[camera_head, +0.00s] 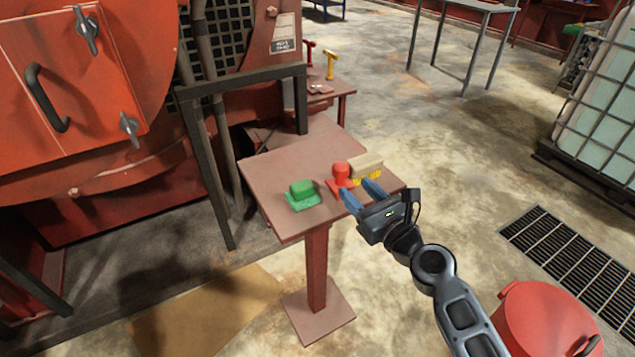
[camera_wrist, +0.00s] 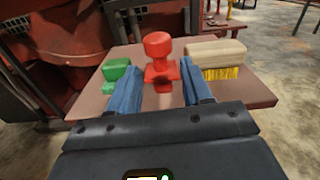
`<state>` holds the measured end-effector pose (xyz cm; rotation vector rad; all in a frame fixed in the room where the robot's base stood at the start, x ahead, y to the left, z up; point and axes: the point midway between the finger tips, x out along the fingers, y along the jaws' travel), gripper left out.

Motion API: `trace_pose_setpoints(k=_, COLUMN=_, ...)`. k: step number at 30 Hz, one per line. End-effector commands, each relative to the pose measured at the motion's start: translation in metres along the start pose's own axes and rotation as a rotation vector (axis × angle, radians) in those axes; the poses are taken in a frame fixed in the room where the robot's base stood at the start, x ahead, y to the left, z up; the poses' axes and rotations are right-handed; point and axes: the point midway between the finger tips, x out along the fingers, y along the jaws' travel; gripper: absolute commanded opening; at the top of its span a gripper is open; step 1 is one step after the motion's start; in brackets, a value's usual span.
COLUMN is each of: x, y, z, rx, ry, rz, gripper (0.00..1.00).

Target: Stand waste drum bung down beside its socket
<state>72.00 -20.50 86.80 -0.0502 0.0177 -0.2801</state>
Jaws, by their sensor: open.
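The red bung (camera_head: 341,171) stands upright on a flat red base (camera_head: 333,187), which looks like its socket, on a small red-brown table (camera_head: 270,175). In the wrist view the bung (camera_wrist: 158,44) shows a rounded knob on a narrower neck above the red base (camera_wrist: 161,87). My gripper (camera_head: 356,187) is open and empty, just on the near side of the bung. In the wrist view the bung lies between the two blue fingers of the gripper (camera_wrist: 159,73) and a little ahead of them. I cannot tell whether they touch it.
A green block on a green base (camera_head: 302,192) sits to the left on the table. A brush with yellow bristles (camera_head: 366,166) lies close right of the bung. The table's front middle is bare. A red drum (camera_head: 545,320) stands on the floor at lower right.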

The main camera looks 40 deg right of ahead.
Motion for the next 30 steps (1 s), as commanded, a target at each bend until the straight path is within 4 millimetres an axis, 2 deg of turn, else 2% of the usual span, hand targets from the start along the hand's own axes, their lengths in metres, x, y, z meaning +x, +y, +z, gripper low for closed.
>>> trace_pose_setpoints(k=3, x=0.01, y=-0.004, z=0.003, rx=0.053, ry=-0.011, rz=-0.002, gripper=0.49)
trace_pose_setpoints(k=13, x=0.042, y=-0.003, z=0.002, rx=0.054, ry=-0.011, rz=0.0, gripper=0.49)
trace_pose_setpoints(k=21, x=0.078, y=-0.002, z=0.0, rx=0.053, ry=-0.012, rz=-0.002, gripper=0.49)
trace_pose_setpoints(k=30, x=0.084, y=-0.002, z=-0.001, rx=0.052, ry=-0.01, rz=-0.002, gripper=0.49)
